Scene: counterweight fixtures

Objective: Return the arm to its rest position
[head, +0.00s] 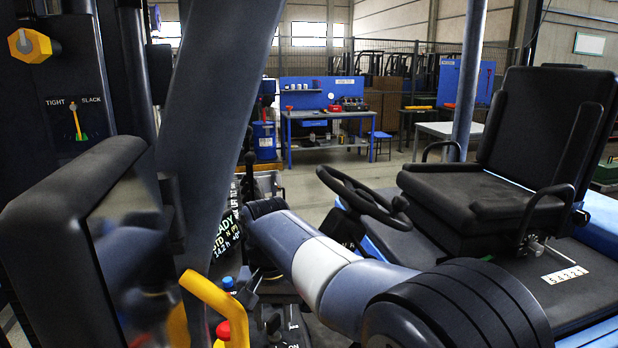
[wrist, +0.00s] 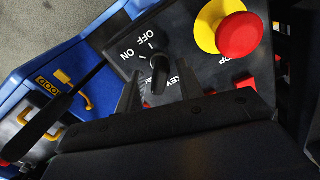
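My arm (head: 320,267), blue-grey with a white band, reaches from the lower right of the head view toward the control panel at the lower middle. In the wrist view my gripper (wrist: 157,78) has its two grey fingers apart, one on each side of a black key switch (wrist: 158,72) with ON and OFF marks. Gaps show between the fingers and the switch, so nothing looks held. In the head view the gripper is small, dark and partly hidden among the controls.
A red mushroom button on a yellow base (wrist: 232,30) stands close to the gripper. A yellow handle (head: 205,300), a steering wheel (head: 362,197), a grey pillar (head: 215,110) and a black seat (head: 480,200) surround the arm. A blue workbench (head: 325,115) is far behind.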

